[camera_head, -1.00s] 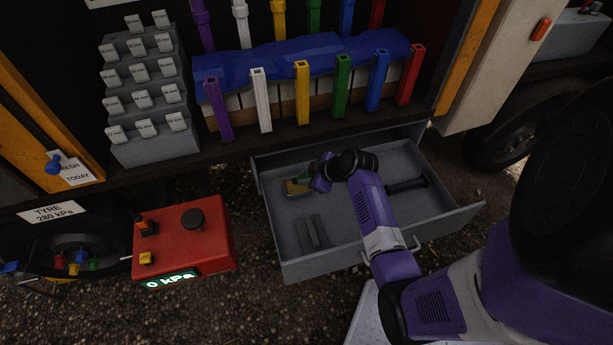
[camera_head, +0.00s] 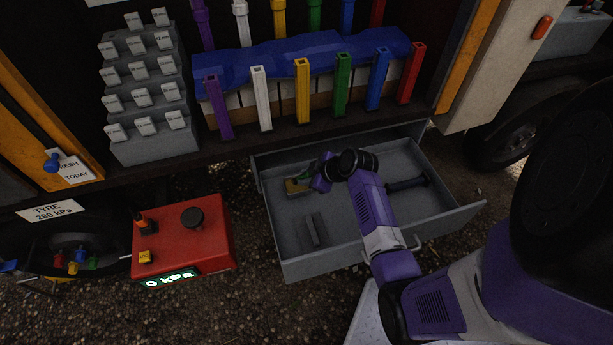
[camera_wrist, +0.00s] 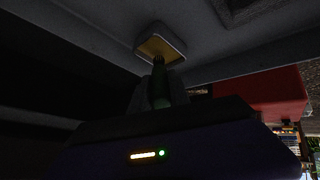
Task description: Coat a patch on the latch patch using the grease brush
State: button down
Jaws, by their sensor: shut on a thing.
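The grease brush (camera_wrist: 159,82) shows in the wrist view as a green handle running away from my gripper. My gripper (camera_wrist: 158,98) is shut on this handle. The brush's far end meets the yellow contents of a pale square tub (camera_wrist: 174,60) on the drawer floor; I cannot tell how deep it sits. In the head view my gripper (camera_head: 310,183) is low over the left back of the open drawer, with the tub (camera_head: 293,188) and a bit of green beside it. The fingers are mostly hidden there. I cannot make out a latch patch in either view.
The open grey drawer (camera_head: 371,258) also holds a dark bar (camera_head: 313,230) and a dark-handled tool (camera_head: 407,185). A red box (camera_head: 180,245) reading 0 kPa stands left of it. Coloured posts and a blue cloth (camera_head: 300,55) are above.

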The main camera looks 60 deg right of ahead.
jog(key=shift+f+b, duration=0.3)
jog(key=shift+f, duration=0.3)
dwell(1.1)
jog(key=shift+r, duration=0.1)
jog(key=shift+r+p, duration=3.05)
jog(key=shift+r, duration=0.5)
